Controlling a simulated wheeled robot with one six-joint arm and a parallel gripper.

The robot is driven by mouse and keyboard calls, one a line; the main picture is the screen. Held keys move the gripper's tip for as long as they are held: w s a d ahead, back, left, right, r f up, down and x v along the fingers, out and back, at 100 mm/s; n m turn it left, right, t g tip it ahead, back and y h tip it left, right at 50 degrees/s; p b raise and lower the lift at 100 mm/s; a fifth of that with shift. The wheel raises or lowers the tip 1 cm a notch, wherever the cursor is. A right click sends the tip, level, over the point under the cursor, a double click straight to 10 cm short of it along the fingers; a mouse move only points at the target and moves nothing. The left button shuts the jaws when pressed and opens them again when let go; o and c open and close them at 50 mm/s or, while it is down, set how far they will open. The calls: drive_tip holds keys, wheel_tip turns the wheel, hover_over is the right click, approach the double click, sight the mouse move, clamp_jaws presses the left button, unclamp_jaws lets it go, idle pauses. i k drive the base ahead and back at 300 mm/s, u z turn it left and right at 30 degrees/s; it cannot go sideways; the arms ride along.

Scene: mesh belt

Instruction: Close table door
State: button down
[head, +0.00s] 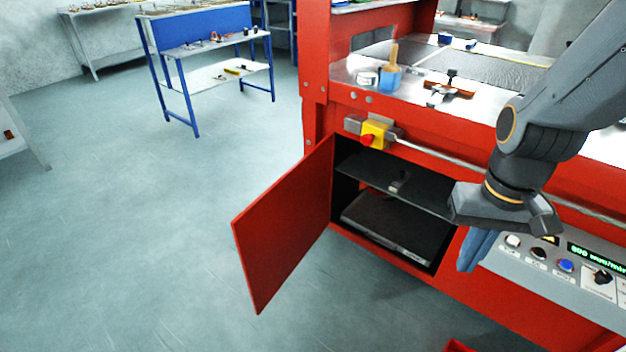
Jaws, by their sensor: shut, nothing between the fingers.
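The red door (283,226) of the red machine table (520,300) stands wide open, swung out to the left from its hinge side at the cabinet's left edge. Behind it the dark cabinet (392,205) is exposed, with a shelf and a flat dark item inside. My gripper (548,222) is at the right, in front of the cabinet's right side and apart from the door. It is shut and holds nothing. My arm covers part of the machine's front and the cabinet's right edge.
A yellow box with a red emergency button (368,139) and a metal rail (445,158) stick out above the cabinet. A control panel (560,267) is at the lower right. A blue cloth (478,249) hangs beside it. The floor left of the door is clear.

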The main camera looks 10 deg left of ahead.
sight(272, 236)
drive_tip(key=z, duration=3.2)
drive_tip(key=k, duration=2.7)
drive_tip(key=u, duration=2.4)
drive_tip(key=i, duration=0.25)
drive_tip(key=z, duration=0.1)
